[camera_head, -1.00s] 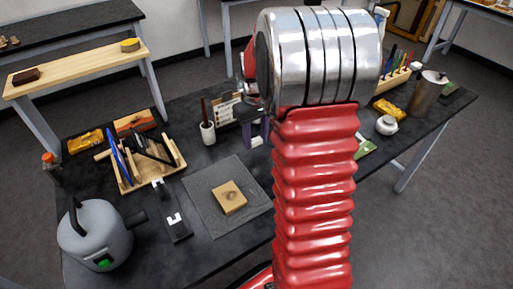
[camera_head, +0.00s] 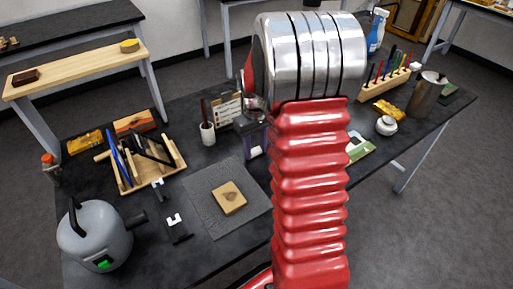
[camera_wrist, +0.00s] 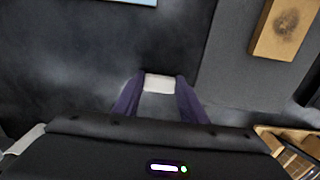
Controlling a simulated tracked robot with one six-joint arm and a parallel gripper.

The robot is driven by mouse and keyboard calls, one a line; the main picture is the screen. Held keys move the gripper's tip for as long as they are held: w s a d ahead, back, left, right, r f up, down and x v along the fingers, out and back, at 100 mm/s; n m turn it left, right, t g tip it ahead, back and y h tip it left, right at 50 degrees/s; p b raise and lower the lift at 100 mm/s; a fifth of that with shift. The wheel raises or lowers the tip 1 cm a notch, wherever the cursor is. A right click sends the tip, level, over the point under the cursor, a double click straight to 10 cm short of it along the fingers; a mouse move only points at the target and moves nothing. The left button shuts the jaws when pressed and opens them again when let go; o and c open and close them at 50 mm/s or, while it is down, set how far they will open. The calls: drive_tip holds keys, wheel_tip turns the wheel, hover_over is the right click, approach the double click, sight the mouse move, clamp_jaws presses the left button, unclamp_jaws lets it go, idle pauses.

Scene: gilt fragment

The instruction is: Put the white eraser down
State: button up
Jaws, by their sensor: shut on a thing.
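The white eraser (camera_wrist: 159,83) sits between the purple fingertips of my gripper (camera_wrist: 158,92) in the wrist view. The gripper is shut on it. Dark table surface lies behind and around it, and I cannot tell whether the eraser touches the table.
A wooden block (camera_head: 229,197) lies on the grey mat (camera_head: 204,210). A white cup (camera_head: 207,132) stands left of my gripper, near a wooden tray (camera_head: 132,187) of tools. A grey kettle-like vessel (camera_head: 94,238) is at front left. Dark table around the eraser is clear.

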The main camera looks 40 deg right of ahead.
sight(255, 151)
drive_tip(key=shift+f, duration=0.1)
drive_tip(key=o, duration=1.2)
wheel_tip(255, 151, up, 12)
idle(0.3)
drive_tip(key=shift+r, duration=0.2)
